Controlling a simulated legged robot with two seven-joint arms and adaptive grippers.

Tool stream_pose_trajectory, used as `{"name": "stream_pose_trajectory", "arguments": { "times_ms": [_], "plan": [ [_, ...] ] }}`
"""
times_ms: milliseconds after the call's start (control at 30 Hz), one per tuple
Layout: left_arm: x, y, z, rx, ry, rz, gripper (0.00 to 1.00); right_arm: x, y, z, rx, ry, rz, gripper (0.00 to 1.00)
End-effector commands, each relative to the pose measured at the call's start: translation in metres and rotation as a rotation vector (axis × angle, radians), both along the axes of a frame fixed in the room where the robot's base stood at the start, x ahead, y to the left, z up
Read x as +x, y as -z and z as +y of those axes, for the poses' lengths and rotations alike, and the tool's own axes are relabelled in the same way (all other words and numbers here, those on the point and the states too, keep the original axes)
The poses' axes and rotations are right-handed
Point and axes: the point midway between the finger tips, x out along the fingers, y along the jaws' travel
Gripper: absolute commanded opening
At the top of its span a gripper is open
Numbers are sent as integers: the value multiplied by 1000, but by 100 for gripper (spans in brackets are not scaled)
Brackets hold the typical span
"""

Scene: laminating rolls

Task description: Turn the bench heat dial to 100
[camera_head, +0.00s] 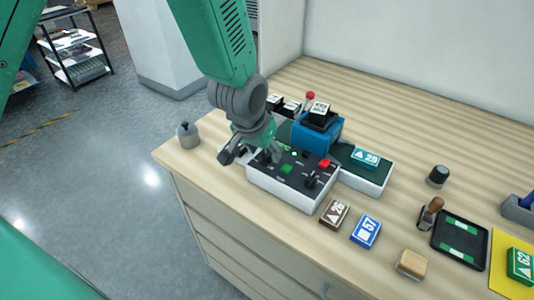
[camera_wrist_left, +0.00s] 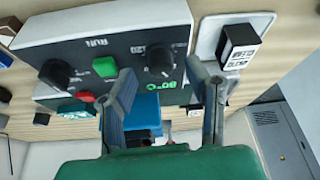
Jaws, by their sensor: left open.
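The control box (camera_head: 290,195) sits near the bench's front edge, with its black panel facing up. In the left wrist view the panel appears upside down. A black heat dial (camera_wrist_left: 160,58) there has a "120" mark beside it and a green readout (camera_wrist_left: 170,88) that seems to read 80. My left gripper (camera_head: 252,156) is over the left part of the box in the head view and hides this dial. Its two fingers (camera_wrist_left: 165,78) are open, one to each side of the dial; contact cannot be told. My right gripper is out of view.
The panel also has a green button (camera_head: 287,169), a red button (camera_head: 324,163) and a second dial (camera_head: 311,180). A blue block-shaped device (camera_head: 318,137) stands behind it. Brown (camera_head: 334,214) and blue (camera_head: 366,230) labelled blocks lie in front. A grey weight (camera_head: 188,135) stands at left.

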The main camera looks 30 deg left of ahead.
Motion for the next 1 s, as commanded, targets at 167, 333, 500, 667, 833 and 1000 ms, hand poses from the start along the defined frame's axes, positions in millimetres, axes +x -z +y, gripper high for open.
{"name": "stream_pose_trajectory", "arguments": {
  "times_ms": [167,333,500,667,833,1000],
  "plan": [
    [6,14,-2,1,1,0,43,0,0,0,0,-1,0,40],
    [8,16,-2,2,0,-1,43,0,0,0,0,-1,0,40],
    [7,16,-3,3,1,-1,40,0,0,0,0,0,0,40],
    [7,16,-3,1,2,-1,0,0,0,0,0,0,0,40],
    [7,16,-3,0,3,-1,0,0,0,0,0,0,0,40],
    [7,16,-2,2,4,0,0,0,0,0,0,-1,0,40]
  ]
}}
